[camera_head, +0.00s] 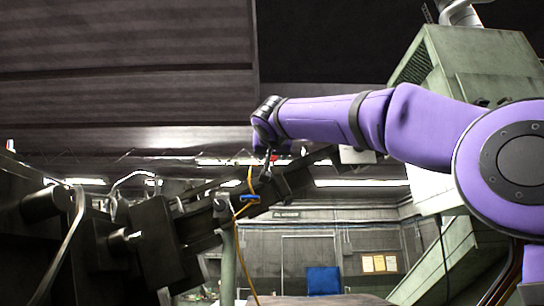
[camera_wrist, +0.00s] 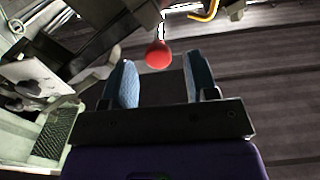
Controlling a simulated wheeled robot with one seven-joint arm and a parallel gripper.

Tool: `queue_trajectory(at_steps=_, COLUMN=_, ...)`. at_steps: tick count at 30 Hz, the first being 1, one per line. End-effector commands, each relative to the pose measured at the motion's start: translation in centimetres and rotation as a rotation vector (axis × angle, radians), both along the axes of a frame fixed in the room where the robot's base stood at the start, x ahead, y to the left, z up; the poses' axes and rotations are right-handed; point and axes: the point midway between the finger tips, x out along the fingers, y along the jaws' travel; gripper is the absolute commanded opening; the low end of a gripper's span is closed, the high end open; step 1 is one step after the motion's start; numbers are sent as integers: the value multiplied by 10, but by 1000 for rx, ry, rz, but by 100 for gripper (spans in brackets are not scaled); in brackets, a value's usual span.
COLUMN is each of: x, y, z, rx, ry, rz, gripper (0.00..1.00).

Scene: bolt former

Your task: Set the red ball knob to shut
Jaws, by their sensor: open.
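The red ball knob (camera_wrist: 158,54) shows in the wrist view, at the upper middle, on the end of a thin pale rod. It lies just past the tips of my gripper (camera_wrist: 160,80), roughly midway between its two blue-padded fingers. The fingers are apart and no contact with the knob shows. In the head view my purple arm reaches in from the right and its wrist bends down at the middle. The fingers are hard to make out there, and I cannot clearly pick out the knob.
Dark machinery (camera_head: 150,240) with bars and hoses fills the left of the head view. A yellow hose (camera_head: 240,207) hangs below my wrist. A green cabinet (camera_head: 470,65) stands at the right. In the wrist view, a yellow bent pipe (camera_wrist: 208,12) is near the knob.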

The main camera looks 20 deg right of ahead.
Motion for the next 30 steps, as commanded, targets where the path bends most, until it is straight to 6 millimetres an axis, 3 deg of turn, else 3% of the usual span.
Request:
queue_trajectory(at_steps=6, x=18, y=-6, z=0, rx=1, ry=0, rz=-1, gripper=54)
queue_trajectory(at_steps=16, x=21, y=-7, z=0, rx=1, ry=0, rz=0, gripper=54)
queue_trajectory(at_steps=23, x=21, y=-7, z=0, rx=1, ry=0, rz=0, gripper=3)
queue_trajectory(at_steps=30, x=26, y=-9, z=0, rx=1, ry=1, rz=-1, gripper=0)
